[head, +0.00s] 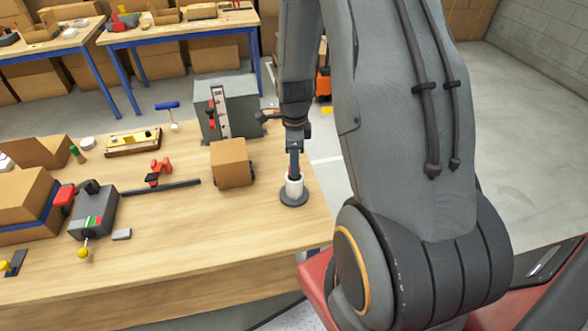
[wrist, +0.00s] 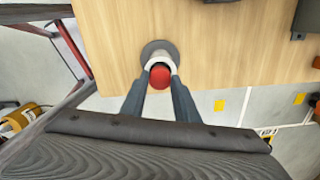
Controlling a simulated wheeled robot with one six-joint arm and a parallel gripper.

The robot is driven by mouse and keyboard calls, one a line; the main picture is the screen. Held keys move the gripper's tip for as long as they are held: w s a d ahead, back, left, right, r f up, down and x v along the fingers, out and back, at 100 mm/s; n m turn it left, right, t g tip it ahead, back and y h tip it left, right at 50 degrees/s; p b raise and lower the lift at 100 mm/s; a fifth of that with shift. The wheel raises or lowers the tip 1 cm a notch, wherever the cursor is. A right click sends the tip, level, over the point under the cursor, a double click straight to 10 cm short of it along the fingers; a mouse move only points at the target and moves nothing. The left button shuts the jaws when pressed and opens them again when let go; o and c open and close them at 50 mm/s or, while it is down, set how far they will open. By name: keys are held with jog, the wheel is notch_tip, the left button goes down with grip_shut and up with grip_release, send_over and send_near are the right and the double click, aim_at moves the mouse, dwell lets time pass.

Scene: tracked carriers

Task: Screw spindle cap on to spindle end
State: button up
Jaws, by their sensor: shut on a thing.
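A red round piece, which I take to be the spindle cap (wrist: 160,77), shows between my fingertips in the wrist view. My gripper (head: 294,175) is shut on it and points down near the table's right edge. A white upright cylinder, which I take to be the spindle end (head: 294,189), is directly below the fingers. It stands on a round grey base (head: 293,201) on the table. In the wrist view white shows close around the far side of the red cap, with the grey base (wrist: 157,48) behind. The fingers hide the contact, so I cannot tell whether the threads are engaged.
A cardboard box (head: 231,163) stands left of the spindle on the wooden table (head: 230,240), with a grey machine box (head: 240,104) behind. A dark bar (head: 160,188) and a grey device with a red handle (head: 95,210) lie farther left. The table's front middle is clear.

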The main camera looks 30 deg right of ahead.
jog(key=shift+m, duration=0.6)
jog(key=shift+w, duration=0.1)
jog(key=m, duration=0.3)
jog(key=shift+m, duration=0.4)
jog(key=m, duration=0.6)
jog(key=shift+d, duration=0.1)
jog(key=shift+c, duration=0.2)
jog(key=o, duration=1)
jog(key=shift+c, duration=0.2)
